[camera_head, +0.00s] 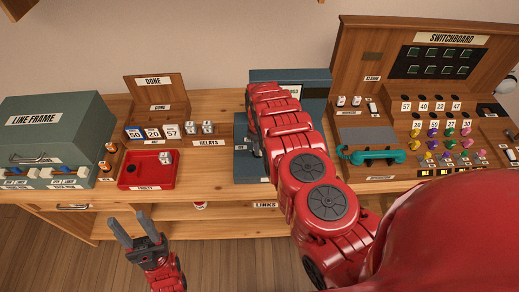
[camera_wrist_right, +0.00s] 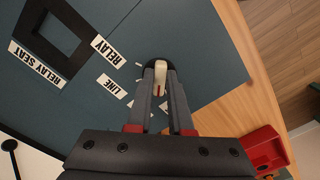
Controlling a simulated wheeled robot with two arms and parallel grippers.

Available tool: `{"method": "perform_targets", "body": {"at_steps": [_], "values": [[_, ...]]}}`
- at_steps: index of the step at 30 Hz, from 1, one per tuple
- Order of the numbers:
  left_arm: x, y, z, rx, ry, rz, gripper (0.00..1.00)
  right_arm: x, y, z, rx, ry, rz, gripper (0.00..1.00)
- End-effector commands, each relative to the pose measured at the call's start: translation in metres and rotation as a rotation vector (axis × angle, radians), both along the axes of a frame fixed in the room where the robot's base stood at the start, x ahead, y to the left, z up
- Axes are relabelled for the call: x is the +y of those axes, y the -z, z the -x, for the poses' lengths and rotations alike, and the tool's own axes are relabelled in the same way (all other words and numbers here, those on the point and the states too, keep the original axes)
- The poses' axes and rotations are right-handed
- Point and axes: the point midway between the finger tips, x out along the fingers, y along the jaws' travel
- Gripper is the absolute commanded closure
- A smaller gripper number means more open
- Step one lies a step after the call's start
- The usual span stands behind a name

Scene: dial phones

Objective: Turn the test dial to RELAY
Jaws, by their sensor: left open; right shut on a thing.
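The test dial (camera_wrist_right: 160,75) is a dark round knob with a cream pointer bar, on a blue-grey panel in the right wrist view. My right gripper (camera_wrist_right: 161,88) is shut on its pointer bar. A RELAY label (camera_wrist_right: 106,48) and a LINE label (camera_wrist_right: 112,86) lie to the left of the dial; other labels are partly hidden by the fingers. In the head view the blue-grey tester (camera_head: 313,82) stands mid-table, and my right arm hides the dial and the right gripper. My left gripper (camera_head: 134,231) is open and empty in front of the table.
A black square frame by the RELAY SEAT label (camera_wrist_right: 36,64) is on the panel. A red FAULTY tray (camera_head: 135,182) holds a small block. The LINE FRAME box (camera_head: 50,130) stands at left, the switchboard (camera_head: 420,60) and teal handset (camera_head: 372,157) at right.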

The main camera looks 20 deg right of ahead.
Motion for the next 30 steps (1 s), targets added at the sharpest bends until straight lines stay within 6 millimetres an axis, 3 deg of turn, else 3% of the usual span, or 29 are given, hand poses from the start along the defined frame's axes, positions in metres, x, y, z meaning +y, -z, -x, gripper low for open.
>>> {"method": "perform_targets", "body": {"at_steps": [12, 30], "values": [[0.000, 0.025, 0.000, 0.000, 0.000, 0.000, 0.50, 0.003, 0.001, -0.001, -0.005, 0.395, -0.003, 1.00], [0.000, 0.045, 0.000, 0.000, 0.000, 0.000, 0.50, 0.006, 0.001, 0.000, -0.001, 0.965, -0.001, 1.00]]}}
